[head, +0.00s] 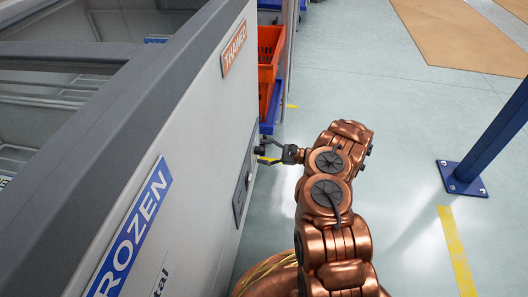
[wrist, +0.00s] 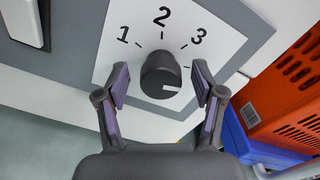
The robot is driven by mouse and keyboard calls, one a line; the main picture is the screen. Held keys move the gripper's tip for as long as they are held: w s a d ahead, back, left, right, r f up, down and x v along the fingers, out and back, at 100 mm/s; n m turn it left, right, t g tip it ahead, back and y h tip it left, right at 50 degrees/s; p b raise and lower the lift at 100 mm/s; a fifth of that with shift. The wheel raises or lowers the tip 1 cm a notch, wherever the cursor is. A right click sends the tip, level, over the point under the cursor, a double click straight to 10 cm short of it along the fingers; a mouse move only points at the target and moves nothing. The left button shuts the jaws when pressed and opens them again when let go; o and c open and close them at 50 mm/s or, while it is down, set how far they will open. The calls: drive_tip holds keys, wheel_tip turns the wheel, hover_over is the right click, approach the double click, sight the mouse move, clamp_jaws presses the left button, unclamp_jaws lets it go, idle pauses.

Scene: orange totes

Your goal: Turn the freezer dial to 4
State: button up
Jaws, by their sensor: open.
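The dark round freezer dial (wrist: 158,72) sits on a white plate (wrist: 232,38) marked 1, 2 and 3 in the wrist view. A 4 is not visible; my right finger covers part of the plate's right side. The dial's white mark points right and slightly down, past the 3. My gripper (wrist: 160,82) is open, with one finger on each side of the dial and gaps showing between. In the head view, my gripper (head: 268,151) is at the side of the grey freezer (head: 205,130); the dial is not clear there.
Orange totes (head: 270,65) stand on a blue rack beyond the freezer; one orange tote (wrist: 288,95) is close on the right in the wrist view. A blue post (head: 497,140) stands at the right. Floor between is clear.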

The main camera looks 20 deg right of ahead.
drive_tip(key=v, duration=1.2)
drive_tip(key=shift+a, duration=0.1)
